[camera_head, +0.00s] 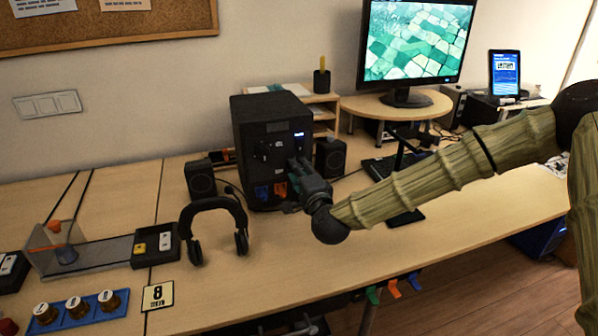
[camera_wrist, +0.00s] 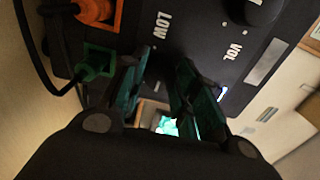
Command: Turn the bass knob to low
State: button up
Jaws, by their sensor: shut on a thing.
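The black speaker box (camera_head: 248,128) stands at the back of the desk. Its front panel fills the top of the wrist view, with the word LOW (camera_wrist: 161,26) printed on it and a round volume knob (camera_wrist: 258,8) beside the word VOL. My gripper (camera_head: 298,175) reaches the panel's right side from the front right. In the wrist view the two teal fingers of my gripper (camera_wrist: 162,80) are at the panel just below LOW, closed on the bass knob. The knob is dark and mostly hidden between the fingers, so its pointer cannot be read.
An orange socket (camera_wrist: 98,10) and a green socket (camera_wrist: 95,62) with black cables sit left of the fingers. Small speakers (camera_head: 200,181) (camera_head: 329,158) flank the box, and headphones (camera_head: 213,206) stand in front.

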jog(key=n, duration=0.5)
jog(key=shift+n, duration=0.3)
dwell(0.5)
jog(key=o, duration=1)
jog(key=shift+o, duration=0.2)
jog(key=v, duration=1.2)
